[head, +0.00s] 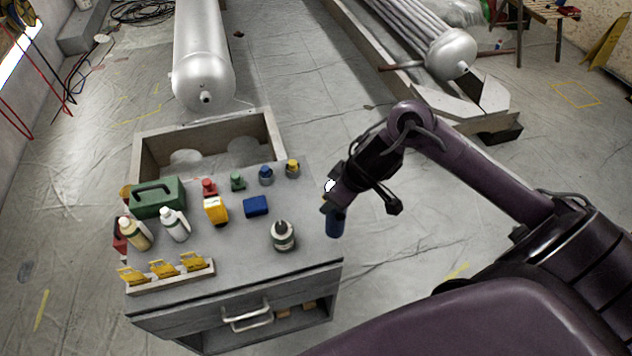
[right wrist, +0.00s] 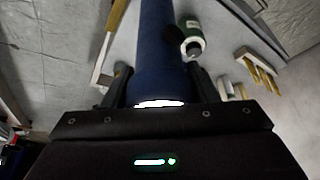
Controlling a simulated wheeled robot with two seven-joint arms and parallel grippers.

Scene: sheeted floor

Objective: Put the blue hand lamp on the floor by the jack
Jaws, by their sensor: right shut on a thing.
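The blue hand lamp (head: 336,222) is in my right gripper (head: 331,201), beside the right edge of the grey workbench top in the head view. In the right wrist view the lamp (right wrist: 158,45) is a dark blue cylinder between the two fingers, with a bright white glow at its near end. My right gripper is shut on it. The gripper hides part of the lamp in the head view. I cannot tell how high it hangs. I cannot make out a jack for certain in either view. My left gripper is not in view.
The workbench (head: 235,255) holds a green toolbox (head: 158,197), several bottles, a blue box (head: 256,206) and a rack of yellow pieces (head: 165,271). A silver tank (head: 203,55) lies behind it. Sheeted floor (head: 330,110) is open between tank and pipe bundle (head: 420,40).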

